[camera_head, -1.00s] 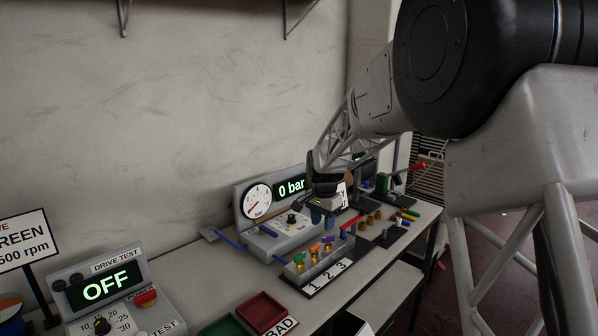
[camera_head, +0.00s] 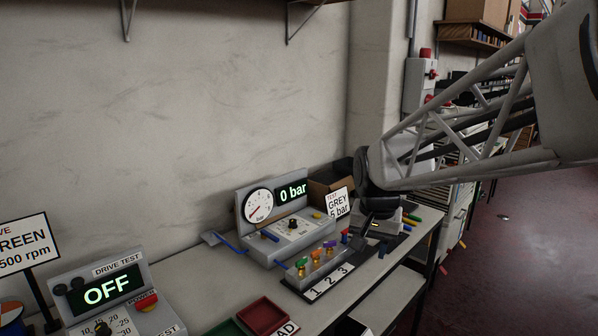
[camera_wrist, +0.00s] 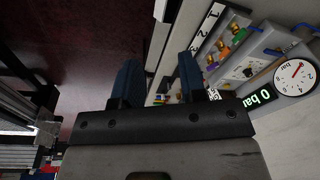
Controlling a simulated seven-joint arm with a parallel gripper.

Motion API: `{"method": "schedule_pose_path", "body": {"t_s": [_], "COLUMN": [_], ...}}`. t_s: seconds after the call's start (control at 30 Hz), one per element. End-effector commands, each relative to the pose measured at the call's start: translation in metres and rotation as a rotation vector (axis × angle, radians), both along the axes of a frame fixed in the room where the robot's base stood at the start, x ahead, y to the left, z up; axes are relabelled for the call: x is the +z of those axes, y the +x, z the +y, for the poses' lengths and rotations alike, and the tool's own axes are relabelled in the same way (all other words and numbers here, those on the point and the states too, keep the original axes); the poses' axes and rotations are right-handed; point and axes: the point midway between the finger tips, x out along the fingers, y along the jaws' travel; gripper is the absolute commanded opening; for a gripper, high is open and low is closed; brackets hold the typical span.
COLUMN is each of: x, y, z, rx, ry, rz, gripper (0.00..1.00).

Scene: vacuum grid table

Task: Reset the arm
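My gripper (camera_head: 370,226) hangs over the right part of the workbench, right of the gauge unit and the numbered block. In the wrist view, its two blue fingers (camera_wrist: 160,75) stand apart with nothing held between them. The fingertips are small and dark in the head view. My arm comes in from the right edge and hides part of the bench behind it.
The gauge unit (camera_head: 258,222) reads 0 bar. The numbered block (camera_head: 318,268) with coloured valves sits before it. A "GREY 5 bar" sign (camera_head: 338,204) stands close to my gripper. A red tray (camera_head: 263,316) and the drive test box (camera_head: 118,300) lie left. Open floor (camera_head: 510,260) shows right.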

Motion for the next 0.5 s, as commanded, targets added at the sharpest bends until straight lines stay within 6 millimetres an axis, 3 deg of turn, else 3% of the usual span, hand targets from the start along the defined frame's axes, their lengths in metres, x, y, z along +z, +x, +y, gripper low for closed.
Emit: {"method": "schedule_pose_path", "body": {"t_s": [0.1, 0.5], "x": [0.004, -0.003], "y": [-0.034, -0.140], "z": [-0.007, -0.024], "rx": [0.041, 0.187], "ry": [-0.007, -0.037], "rz": [-0.016, -0.059], "gripper": [0.38, 0.38]}}
